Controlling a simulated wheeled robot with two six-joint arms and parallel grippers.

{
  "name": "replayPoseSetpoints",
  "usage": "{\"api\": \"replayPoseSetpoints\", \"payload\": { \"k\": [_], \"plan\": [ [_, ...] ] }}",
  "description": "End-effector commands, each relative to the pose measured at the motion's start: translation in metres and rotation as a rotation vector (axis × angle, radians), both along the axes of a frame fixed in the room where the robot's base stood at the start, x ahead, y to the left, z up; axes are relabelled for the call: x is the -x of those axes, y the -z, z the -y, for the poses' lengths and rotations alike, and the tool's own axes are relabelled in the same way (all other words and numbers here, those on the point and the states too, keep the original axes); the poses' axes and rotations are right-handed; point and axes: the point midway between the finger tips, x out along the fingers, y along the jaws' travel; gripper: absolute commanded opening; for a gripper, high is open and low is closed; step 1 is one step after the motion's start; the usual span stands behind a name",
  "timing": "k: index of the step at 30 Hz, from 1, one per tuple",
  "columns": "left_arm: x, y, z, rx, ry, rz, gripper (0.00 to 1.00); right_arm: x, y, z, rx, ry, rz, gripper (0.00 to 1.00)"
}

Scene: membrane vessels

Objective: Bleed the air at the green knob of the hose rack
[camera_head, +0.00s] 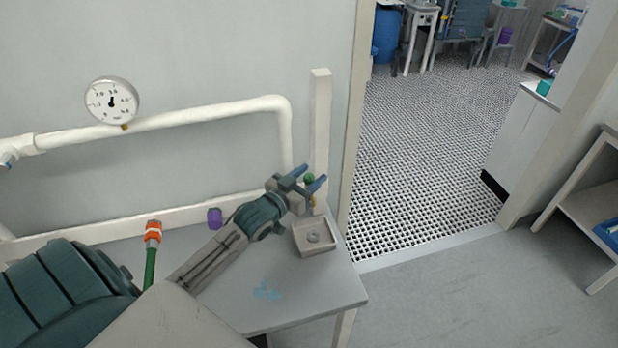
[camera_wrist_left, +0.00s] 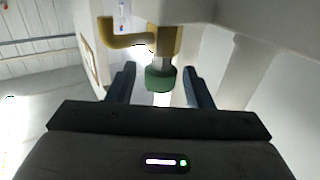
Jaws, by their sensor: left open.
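The green knob (camera_head: 309,178) sits low on the white upright post of the hose rack (camera_head: 320,120), above a small grey drain cup (camera_head: 316,238). In the left wrist view the green knob (camera_wrist_left: 160,78) is under a brass fitting (camera_wrist_left: 166,42) with a bent spout to the left. My left gripper (camera_head: 316,178) is open, with its blue fingers on either side of the knob; it also shows in the left wrist view (camera_wrist_left: 159,88). A gap shows between each finger and the knob there. My right gripper is not in view.
A pressure gauge (camera_head: 111,101) sits on the white pipe (camera_head: 200,117). An orange coupling on a green hose (camera_head: 152,235) and a purple cap (camera_head: 214,218) are left of my gripper. The grey table (camera_head: 300,290) is mostly bare. A doorway opens right.

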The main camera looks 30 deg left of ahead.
Motion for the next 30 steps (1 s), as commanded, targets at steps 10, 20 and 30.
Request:
{"api": "replayPoseSetpoints", "payload": {
  "k": [10, 20, 30],
  "plan": [
    [-0.0003, -0.0004, 0.0001, 0.000, 0.000, 0.000, 0.27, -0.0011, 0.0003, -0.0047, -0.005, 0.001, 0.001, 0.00],
    [-0.0003, -0.0004, 0.0002, 0.001, -0.003, 0.001, 0.04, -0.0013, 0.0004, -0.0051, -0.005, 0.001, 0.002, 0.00],
    [-0.0003, -0.0005, 0.0008, 0.000, -0.057, 0.002, 0.04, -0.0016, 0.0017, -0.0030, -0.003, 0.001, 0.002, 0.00]
  ]
}}
